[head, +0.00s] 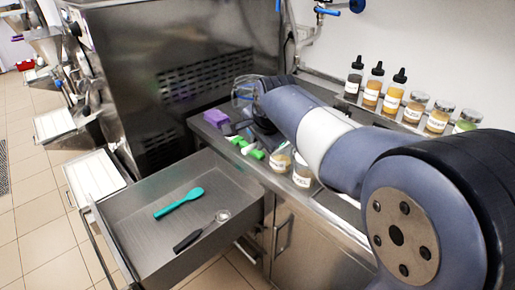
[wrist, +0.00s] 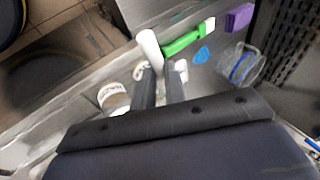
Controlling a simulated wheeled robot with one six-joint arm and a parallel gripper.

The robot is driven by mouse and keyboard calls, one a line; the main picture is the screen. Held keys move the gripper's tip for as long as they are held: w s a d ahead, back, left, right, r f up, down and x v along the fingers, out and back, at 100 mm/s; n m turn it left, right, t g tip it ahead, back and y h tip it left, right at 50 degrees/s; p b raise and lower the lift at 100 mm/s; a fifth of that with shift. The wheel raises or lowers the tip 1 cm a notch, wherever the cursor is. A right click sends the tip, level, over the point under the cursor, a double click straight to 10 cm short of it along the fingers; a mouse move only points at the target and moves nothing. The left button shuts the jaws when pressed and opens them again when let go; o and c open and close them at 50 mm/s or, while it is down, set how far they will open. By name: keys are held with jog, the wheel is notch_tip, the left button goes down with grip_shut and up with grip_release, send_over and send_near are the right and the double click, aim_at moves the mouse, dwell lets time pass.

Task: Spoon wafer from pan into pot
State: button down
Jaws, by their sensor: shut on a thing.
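My gripper (wrist: 160,72) points down over the steel counter, its two dark fingers close together. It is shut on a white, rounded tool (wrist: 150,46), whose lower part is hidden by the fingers. In the head view my arm hides most of the gripper. A teal spoon (head: 180,203) and a black-handled scoop with a small round head (head: 201,231) lie apart in the open drawer (head: 134,248). I cannot identify a pan, a pot or a wafer in either view.
A green-handled tool (wrist: 188,38), a purple block (wrist: 239,17) and a clear jug (wrist: 243,66) are near the gripper. Lidded jars (head: 302,172) stand beside my arm. Labelled bottles and jars (head: 371,91) line the back shelf. The open drawer juts over the floor.

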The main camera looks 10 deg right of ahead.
jog(key=shift+s+d+f+t+y+b, duration=0.15)
jog(key=shift+f+t+y+b, duration=0.3)
jog(key=shift+b, duration=1.2)
jog(key=shift+s+d+f+t+y+b, duration=0.2)
jog(key=shift+t+b, duration=0.35)
jog(key=shift+b, duration=1.1)
jog(key=t+y+b, duration=0.1)
jog(key=b, duration=0.3)
jog(key=t+b, duration=0.1)
jog(key=b, duration=0.3)
jog(key=shift+s+d+f+m+y, duration=0.15)
jog(key=shift+s+f+m+y, duration=0.15)
jog(key=shift+f+m+y, duration=0.1)
jog(key=t+b, duration=0.1)
jog(key=b, duration=0.3)
jog(key=f+t+y+b, duration=0.1)
jog(key=b, duration=0.4)
jog(key=t+y+b, duration=0.1)
jog(key=b, duration=0.3)
jog(key=shift+s+d+f+m+t+b, duration=0.2)
jog(key=shift+m+t+b, duration=0.1)
jog(key=shift+m, duration=0.1)
jog(key=shift+r+t+b, duration=0.15)
jog(key=shift+t+b, duration=0.15)
jog(key=shift+b, duration=0.5)
